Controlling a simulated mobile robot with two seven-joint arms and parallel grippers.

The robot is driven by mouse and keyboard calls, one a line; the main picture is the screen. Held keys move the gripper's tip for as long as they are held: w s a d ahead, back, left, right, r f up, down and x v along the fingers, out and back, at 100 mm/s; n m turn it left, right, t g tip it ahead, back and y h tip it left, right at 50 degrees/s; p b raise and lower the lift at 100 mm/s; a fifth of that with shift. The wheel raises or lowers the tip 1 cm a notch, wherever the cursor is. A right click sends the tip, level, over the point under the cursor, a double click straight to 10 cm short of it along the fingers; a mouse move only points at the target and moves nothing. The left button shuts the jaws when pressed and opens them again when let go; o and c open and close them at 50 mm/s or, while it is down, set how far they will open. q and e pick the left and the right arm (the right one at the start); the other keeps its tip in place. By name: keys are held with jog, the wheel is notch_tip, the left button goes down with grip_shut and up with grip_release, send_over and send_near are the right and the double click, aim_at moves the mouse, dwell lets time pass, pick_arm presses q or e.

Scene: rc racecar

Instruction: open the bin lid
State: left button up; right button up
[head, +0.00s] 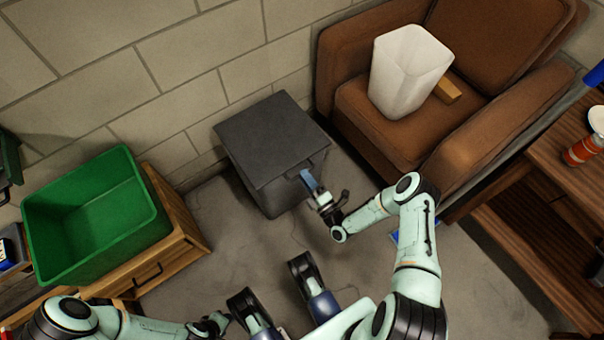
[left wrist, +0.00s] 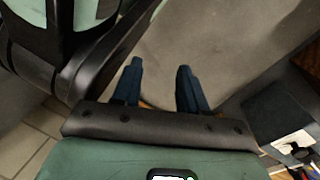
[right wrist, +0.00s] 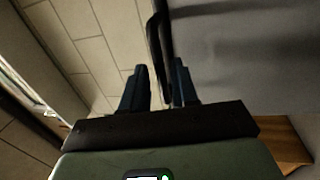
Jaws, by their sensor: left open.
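The bin (head: 262,165) is a dark grey box standing on the floor against the wall. Its flat lid (head: 270,135) lies down and closed in the head view. My right gripper (head: 307,180) is at the bin's front right edge, just below the lid rim. In the right wrist view a black bar handle (right wrist: 154,38) runs down between the fingers of my right gripper (right wrist: 159,75). The fingers are closer together than the left ones, but whether both press on the handle is unclear. My left gripper (left wrist: 160,70) is open and empty, above bare floor.
A green tub (head: 95,215) sits on a wooden cabinet (head: 165,240) at left. A brown armchair (head: 480,120) holding a white bin (head: 405,75) stands right of the grey bin. A wooden table (head: 575,185) is at far right. The floor in front is mostly free.

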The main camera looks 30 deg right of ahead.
jog(key=shift+x, duration=1.1)
pick_arm(q)
jog(key=shift+s+a+f+g, duration=0.1)
jog(key=shift+s+f+g, duration=0.25)
jog(key=shift+s, duration=0.25)
